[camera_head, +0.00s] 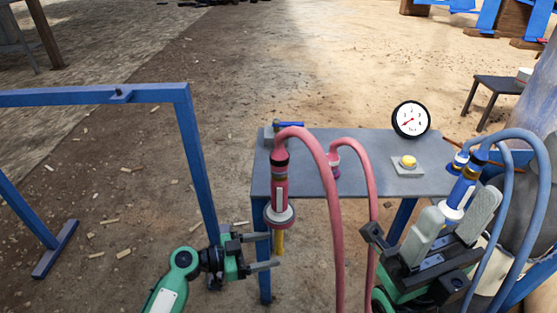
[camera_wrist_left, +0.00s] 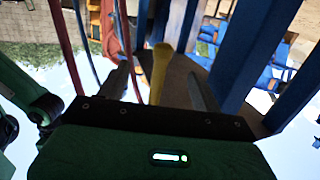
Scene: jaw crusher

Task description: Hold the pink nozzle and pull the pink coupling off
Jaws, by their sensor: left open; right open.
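The pink nozzle (camera_head: 281,188) hangs upright at the table's front left edge, with a dark band near its top and a pale flange low down. A yellow stem (camera_head: 279,242) points down from it. The pink coupling (camera_head: 280,154) appears to be the fitting at its top, where a pink hose joins. My left gripper (camera_head: 270,251) is open beside the yellow stem, below the flange. In the left wrist view the stem (camera_wrist_left: 160,72) shows between the spread fingers. My right gripper (camera_head: 455,222) is open at the right, by a blue nozzle (camera_head: 464,188).
The grey table (camera_head: 305,150) carries a gauge (camera_head: 411,119), a yellow button (camera_head: 408,161) and a second pink fitting (camera_head: 334,163). Pink hoses (camera_head: 331,215) loop down in front; blue hoses (camera_head: 522,225) hang at right. A blue frame (camera_head: 188,130) stands at left.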

